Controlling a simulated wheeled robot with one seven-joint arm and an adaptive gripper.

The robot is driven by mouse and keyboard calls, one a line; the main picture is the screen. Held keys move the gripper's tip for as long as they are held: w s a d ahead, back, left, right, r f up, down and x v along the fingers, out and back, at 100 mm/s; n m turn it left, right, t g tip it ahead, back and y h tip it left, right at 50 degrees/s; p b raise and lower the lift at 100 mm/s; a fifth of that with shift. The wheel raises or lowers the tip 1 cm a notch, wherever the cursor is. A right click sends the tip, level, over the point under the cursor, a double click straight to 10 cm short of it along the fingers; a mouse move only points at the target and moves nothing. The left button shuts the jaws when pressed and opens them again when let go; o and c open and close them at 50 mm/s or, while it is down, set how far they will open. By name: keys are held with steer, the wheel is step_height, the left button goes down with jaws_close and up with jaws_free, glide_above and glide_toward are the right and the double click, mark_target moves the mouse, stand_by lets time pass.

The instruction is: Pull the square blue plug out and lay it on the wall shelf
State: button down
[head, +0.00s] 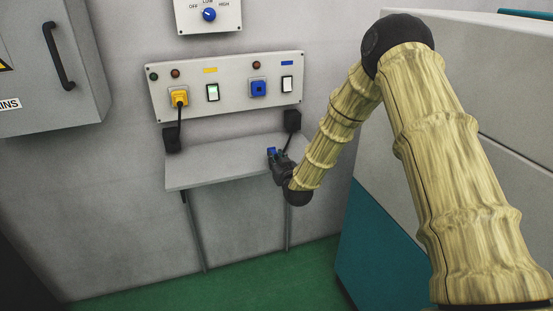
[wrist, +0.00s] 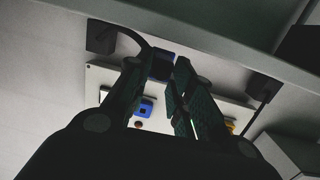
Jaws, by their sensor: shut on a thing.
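The square blue plug (head: 271,151) is out of its socket, between the fingertips of my gripper (head: 277,156). In the wrist view the plug (wrist: 161,65) shows dark blue between the fingers (wrist: 166,70), with a black cord leading off it. The blue socket (head: 258,88) on the wall panel (head: 228,75) is empty; it also shows in the wrist view (wrist: 146,107). The grey wall shelf (head: 215,165) is below the panel. My gripper is at the shelf's right part; I cannot tell whether the plug touches the shelf.
A yellow plug (head: 179,98) with a black cord sits in the panel's left socket. Black cord boxes (head: 172,139) (head: 292,121) are on the wall near the shelf. The shelf's left and middle are bare. A grey and teal cabinet (head: 375,235) stands at right.

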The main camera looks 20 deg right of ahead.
steer(key=shift+f, duration=0.25)
steer(key=c, duration=1.2)
jaws_free()
steer(key=shift+o, duration=0.2)
steer(key=s+r+p, duration=0.3)
steer(key=s+r, duration=0.2)
steer(key=s, duration=0.2)
stand_by(0.7)
steer(key=shift+d, duration=0.1)
